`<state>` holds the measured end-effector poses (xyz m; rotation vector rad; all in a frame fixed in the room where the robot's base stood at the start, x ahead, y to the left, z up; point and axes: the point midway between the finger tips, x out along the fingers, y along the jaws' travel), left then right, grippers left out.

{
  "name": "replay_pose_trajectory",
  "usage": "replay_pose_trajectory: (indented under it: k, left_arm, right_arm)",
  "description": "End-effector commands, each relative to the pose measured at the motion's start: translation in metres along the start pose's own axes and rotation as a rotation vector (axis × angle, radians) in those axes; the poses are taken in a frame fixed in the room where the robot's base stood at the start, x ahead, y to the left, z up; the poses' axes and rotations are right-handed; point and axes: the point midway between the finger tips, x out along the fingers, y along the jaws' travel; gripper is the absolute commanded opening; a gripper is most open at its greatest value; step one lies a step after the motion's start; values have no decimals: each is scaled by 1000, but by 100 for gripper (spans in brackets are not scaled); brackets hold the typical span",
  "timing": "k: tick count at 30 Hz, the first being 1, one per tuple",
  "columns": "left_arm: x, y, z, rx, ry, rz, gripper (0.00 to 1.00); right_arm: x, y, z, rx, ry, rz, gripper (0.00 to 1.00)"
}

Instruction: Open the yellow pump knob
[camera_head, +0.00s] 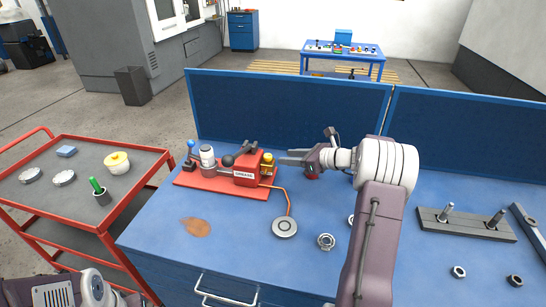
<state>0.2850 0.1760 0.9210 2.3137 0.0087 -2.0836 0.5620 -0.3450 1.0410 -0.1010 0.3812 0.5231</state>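The red pump unit (245,167) stands on a red base plate on the blue workbench, left of the middle. Its yellow knob (268,159) is at the right end of the red block. My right gripper (284,157) comes in from the right, with its grey fingers pointing left at the yellow knob. The fingertips are very close to the knob; I cannot tell whether they touch it. The finger gap is too small to make out. Part of my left arm shows at the bottom left, but its gripper is out of view.
The pump also carries a blue-topped lever (190,146) and a black ball (228,160). A copper pipe runs to a round grey disc (284,227). A metal ring (326,241) lies nearby. A blue panel (290,108) closes the bench's back. A red cart (130,215) stands left.

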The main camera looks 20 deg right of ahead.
Motion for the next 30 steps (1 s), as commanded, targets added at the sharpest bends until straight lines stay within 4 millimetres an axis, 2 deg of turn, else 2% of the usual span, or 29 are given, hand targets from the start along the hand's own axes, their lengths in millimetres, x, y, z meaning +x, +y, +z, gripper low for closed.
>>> replay_pose_trajectory:
  k: [3,9,13,20,21,24,25,30]
  left_arm:
    - [-3,0,0,0,0,0,36]
    - [-6,0,-1,0,0,0,36]
    - [-6,0,-1,0,0,0,36]
    - [-6,0,-1,0,0,0,36]
    - [-6,0,-1,0,0,0,36]
    - [-6,0,-1,0,0,0,36]
    - [-6,0,-1,0,0,0,36]
    - [-12,0,-1,0,0,0,36]
  right_arm:
    - [28,2,0,0,2,6,37]
    - [62,1,1,-1,0,4,37]
    - [72,1,0,-2,1,2,37]
    - [74,1,0,-2,1,1,37]
    - [74,1,0,-2,1,1,31]
    - [74,1,0,-2,1,2,3]
    - [74,1,0,-2,1,2,0]
    - [73,0,3,-8,-1,19,0]
